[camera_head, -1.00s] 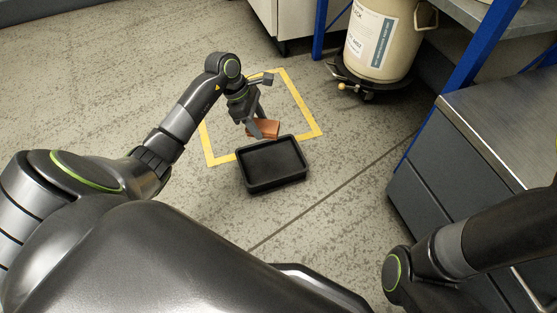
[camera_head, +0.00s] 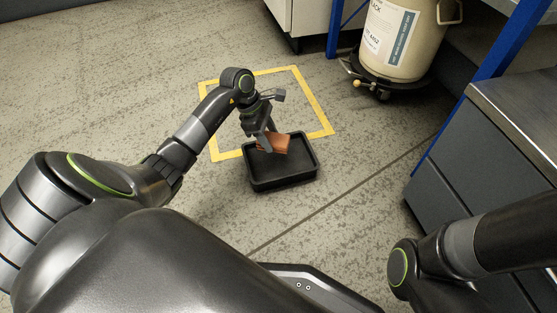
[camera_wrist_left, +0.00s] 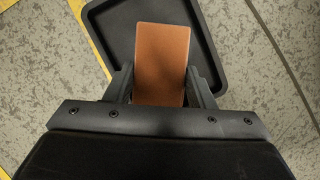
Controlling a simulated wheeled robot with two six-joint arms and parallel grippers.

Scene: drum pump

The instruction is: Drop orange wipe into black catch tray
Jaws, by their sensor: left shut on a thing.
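The orange wipe (camera_head: 274,144) is a flat, brownish-orange rectangle. My left gripper (camera_head: 266,143) is shut on it and holds it over the far part of the black catch tray (camera_head: 285,182). In the left wrist view the wipe (camera_wrist_left: 161,62) sits between the two fingers of my left gripper (camera_wrist_left: 161,85), with the tray (camera_wrist_left: 210,50) beneath it. The tray is a shallow, empty-looking rectangle on the floor; part of it is hidden behind the wipe and gripper. The fingers of my right gripper are out of view.
A yellow taped square (camera_head: 316,103) marks the floor around the tray's far side. A beige drum (camera_head: 397,40) stands on a wheeled dolly (camera_head: 372,82) at the back right. A grey cabinet (camera_head: 450,150) stands at the right. The floor left of the tape is clear.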

